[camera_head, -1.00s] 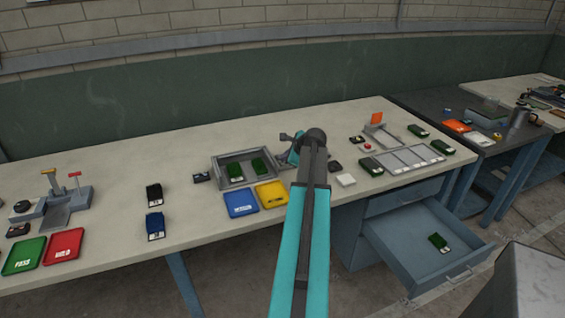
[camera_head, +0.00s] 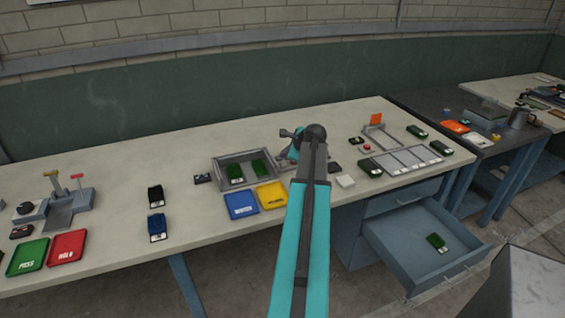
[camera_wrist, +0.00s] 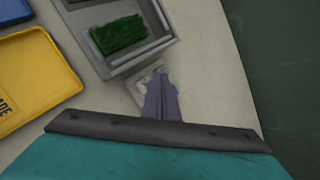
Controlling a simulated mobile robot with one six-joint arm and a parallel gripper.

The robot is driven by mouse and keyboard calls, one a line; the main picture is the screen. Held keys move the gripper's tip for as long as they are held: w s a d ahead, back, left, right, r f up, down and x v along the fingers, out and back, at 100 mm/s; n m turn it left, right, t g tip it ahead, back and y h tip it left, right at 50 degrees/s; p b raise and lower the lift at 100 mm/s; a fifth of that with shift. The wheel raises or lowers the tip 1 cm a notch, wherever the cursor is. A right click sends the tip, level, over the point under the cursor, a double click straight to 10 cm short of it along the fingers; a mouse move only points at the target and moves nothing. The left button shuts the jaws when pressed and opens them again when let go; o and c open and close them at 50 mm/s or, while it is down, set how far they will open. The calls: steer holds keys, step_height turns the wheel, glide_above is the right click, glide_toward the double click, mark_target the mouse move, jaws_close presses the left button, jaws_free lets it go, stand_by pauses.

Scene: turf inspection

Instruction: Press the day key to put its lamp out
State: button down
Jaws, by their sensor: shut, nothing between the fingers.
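My gripper (camera_wrist: 158,76) is shut and empty in the wrist view, its fingertips over a small pale block or panel (camera_wrist: 136,92) beside the grey tray. Whether the fingertips touch it I cannot tell. I cannot make out the day key or its lamp; this panel may carry them, but the fingers cover much of it. In the head view my arm hides that part of the bench.
The grey tray (camera_head: 216,174) holds green turf samples. Blue (camera_head: 240,205) and yellow (camera_head: 271,196) trays lie in front of it. A drawer (camera_head: 400,262) stands open at right with a turf sample inside.

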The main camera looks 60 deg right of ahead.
mark_target(285, 164)
steer(key=shift+r+p, duration=1.6)
steer(key=shift+r, duration=0.8)
steer(key=shift+r, duration=0.1)
